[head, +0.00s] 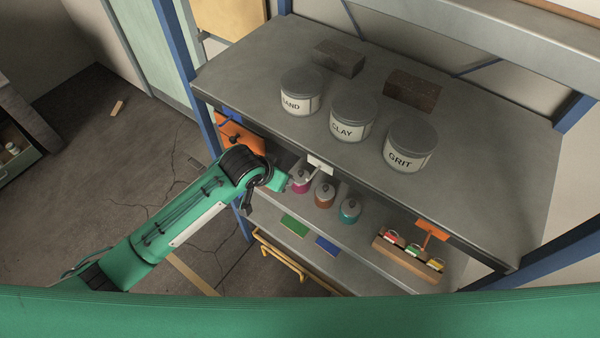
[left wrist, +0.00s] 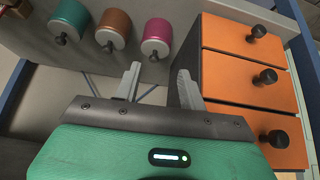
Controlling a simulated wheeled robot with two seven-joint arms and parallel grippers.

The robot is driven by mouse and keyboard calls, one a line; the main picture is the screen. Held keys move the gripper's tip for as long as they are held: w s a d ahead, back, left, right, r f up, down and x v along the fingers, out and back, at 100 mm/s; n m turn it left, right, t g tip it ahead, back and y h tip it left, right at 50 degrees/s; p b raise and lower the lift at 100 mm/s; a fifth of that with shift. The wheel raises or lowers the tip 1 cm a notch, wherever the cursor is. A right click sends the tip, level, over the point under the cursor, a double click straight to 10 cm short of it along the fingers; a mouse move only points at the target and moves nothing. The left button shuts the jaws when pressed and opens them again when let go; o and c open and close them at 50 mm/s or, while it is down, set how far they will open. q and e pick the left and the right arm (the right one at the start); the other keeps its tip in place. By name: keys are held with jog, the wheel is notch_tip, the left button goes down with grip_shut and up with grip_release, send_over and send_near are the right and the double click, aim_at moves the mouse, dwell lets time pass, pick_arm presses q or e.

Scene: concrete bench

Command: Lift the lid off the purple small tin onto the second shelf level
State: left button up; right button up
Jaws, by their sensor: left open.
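The purple small tin (head: 300,185) stands on the shelf under the top board, at the left of a row of three. Its knobbed lid (left wrist: 157,30) appears on it in the left wrist view, where the tin (left wrist: 159,40) is just beyond the fingers. My left gripper (left wrist: 158,80) is open with nothing between its fingers. In the head view, the left gripper is beside the purple tin, and its fingers are partly hard to make out. The brown tin (head: 324,195) and teal tin (head: 350,210) stand to the right. My right gripper is in neither view.
An orange drawer cabinet (left wrist: 245,85) with dark knobs stands close to the fingers. A green mat (head: 294,225), a blue mat (head: 327,246) and a wooden rack (head: 400,262) are nearby. SAND, CLAY (head: 352,118) and GRIT canisters stand on the top board (head: 250,75).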

aim_at(300, 172)
pick_arm(q)
jog(key=shift+w+d+f+p, duration=0.55)
jog(key=shift+w+d+f, duration=0.25)
jog(key=shift+w+f, duration=0.2)
jog(key=shift+w+d+f+p, duration=0.6)
jog(key=shift+w+d+f, duration=0.25)
jog(key=shift+f, duration=0.2)
jog(key=shift+w+d+f+p, duration=0.55)
jog(key=shift+w+d+f, duration=0.2)
jog(key=shift+w+f, duration=0.25)
jog(key=shift+w+d+f, duration=0.15)
jog(key=shift+f, duration=0.35)
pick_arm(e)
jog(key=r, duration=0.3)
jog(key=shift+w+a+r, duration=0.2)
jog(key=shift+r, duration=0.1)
pick_arm(q)
jog(key=c, duration=0.7)
grip_shut()
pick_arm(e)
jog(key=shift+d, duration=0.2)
